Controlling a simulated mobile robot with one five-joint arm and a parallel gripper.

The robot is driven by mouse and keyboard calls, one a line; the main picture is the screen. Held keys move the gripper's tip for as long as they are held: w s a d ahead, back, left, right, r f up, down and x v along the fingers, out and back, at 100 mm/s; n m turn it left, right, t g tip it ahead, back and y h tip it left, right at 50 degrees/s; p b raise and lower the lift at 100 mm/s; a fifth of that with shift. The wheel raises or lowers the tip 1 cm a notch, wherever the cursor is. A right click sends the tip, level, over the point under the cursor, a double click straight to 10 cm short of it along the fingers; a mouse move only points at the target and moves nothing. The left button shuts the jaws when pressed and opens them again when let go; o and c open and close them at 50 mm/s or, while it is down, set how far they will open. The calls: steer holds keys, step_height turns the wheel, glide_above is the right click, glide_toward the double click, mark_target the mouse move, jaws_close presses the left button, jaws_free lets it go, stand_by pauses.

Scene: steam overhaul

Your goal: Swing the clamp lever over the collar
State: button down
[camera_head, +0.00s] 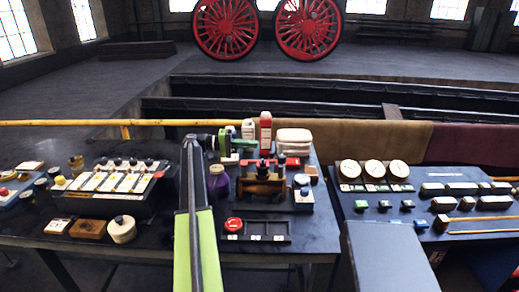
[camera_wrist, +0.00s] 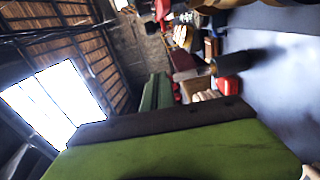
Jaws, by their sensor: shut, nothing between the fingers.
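My gripper (camera_head: 236,145) is shut and empty above the middle table, at the end of my green arm. In the wrist view its green fingers (camera_wrist: 155,92) lie together, pointing away from the camera. A brown and black fixture with dark upright knobs (camera_head: 263,184) stands on the table, right of and nearer than the gripper. In the wrist view a dark cylindrical grip on a pale rod (camera_wrist: 232,62) shows to the right of the fingers, apart from them. It may be the clamp lever, but I cannot tell for sure. I cannot make out the collar.
A red bottle (camera_head: 265,130) and a pale stacked bundle (camera_head: 294,138) stand behind the fixture. A purple pot (camera_head: 218,184) is left of it. A dark tray with a red button (camera_head: 234,224) lies in front. Gauges (camera_head: 374,169) stand on the right table.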

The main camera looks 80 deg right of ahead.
steer(key=w+d, duration=0.1)
steer(key=w, duration=0.5)
steer(key=shift+w, duration=0.15)
steer(key=shift+r, duration=0.1)
